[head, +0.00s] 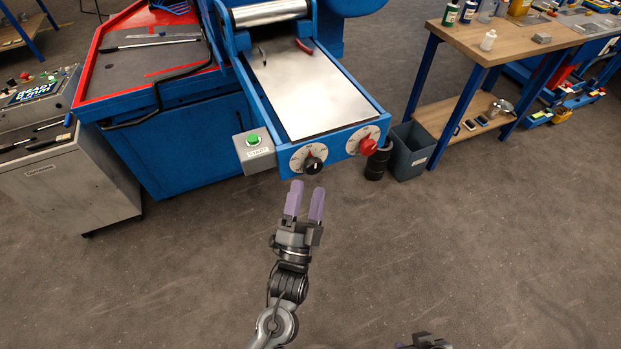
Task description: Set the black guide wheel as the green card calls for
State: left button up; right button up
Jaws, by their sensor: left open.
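The black guide wheel (313,165) is a small black knob on a white round dial on the front of a blue machine. Its exact setting is too small to read. My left gripper (307,189) is open and empty, its two purple fingers pointing up at the dial. The fingertips appear just below the black wheel in the picture; I cannot tell the gap in depth. A small part of what looks like my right gripper (425,342) shows at the bottom edge, its fingers not clear. I cannot make out a green card.
A red knob (368,147) sits on a second dial to the right. A grey box with a green button (253,140) is to the left. A metal sheet (315,90) lies on the machine bed. A grey bin (410,150) stands right, beside a wooden bench (500,40).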

pick_arm(q)
jog(key=v, duration=0.6)
jog(key=shift+s, duration=0.15)
jog(key=shift+f+p, duration=0.2)
jog(key=shift+p, duration=0.1)
